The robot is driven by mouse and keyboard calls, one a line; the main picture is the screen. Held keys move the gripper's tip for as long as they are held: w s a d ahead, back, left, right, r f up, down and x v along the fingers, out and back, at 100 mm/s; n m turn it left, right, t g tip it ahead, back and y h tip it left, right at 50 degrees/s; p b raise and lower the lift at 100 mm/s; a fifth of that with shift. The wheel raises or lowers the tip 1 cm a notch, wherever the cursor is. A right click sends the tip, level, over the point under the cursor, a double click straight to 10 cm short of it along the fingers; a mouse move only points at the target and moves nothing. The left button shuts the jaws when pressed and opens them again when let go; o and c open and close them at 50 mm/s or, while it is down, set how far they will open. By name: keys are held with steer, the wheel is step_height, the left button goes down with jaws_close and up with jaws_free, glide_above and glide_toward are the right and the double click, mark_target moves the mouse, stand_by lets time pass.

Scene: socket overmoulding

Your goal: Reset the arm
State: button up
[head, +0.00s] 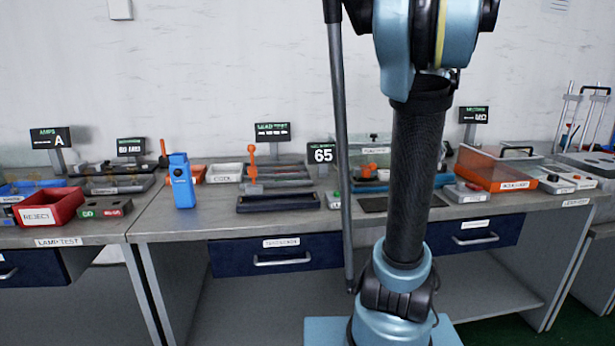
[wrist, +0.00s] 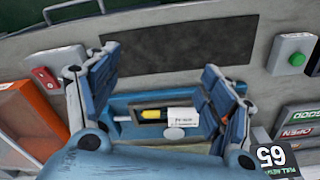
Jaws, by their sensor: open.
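My arm (head: 417,170) stands upright in front of the bench in the head view, and its upper part runs out of the top of the picture. My gripper (wrist: 160,62) shows in the wrist view with its two blue fingers spread wide apart. Nothing is held between them. Beyond the fingers lies a blue tray (wrist: 122,101) holding a yellow-and-black tool (wrist: 152,114) and a white label. I cannot tell whether the fingers touch the tray. My gripper is out of the head view.
A dark mat (wrist: 180,40) and a green button box (wrist: 291,57) lie near the tray. A "65" display (head: 321,155) stands behind. An orange bin (head: 497,168) is on the right, a red reject bin (head: 50,208) on the left.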

steer(key=s+a+f+n+t, duration=0.1)
steer(key=s+a+f+n, duration=0.1)
steer(key=s+a+f, duration=1.4)
steer(key=s+f, duration=0.3)
steer(key=f, duration=0.1)
steer(key=shift+s+a+f+n, duration=0.15)
steer(key=shift+s+a+n, duration=0.1)
steer(key=shift+a+n, duration=0.15)
steer(key=shift+w+f, duration=0.25)
steer(key=shift+w, duration=0.25)
steer(key=shift+s, duration=0.1)
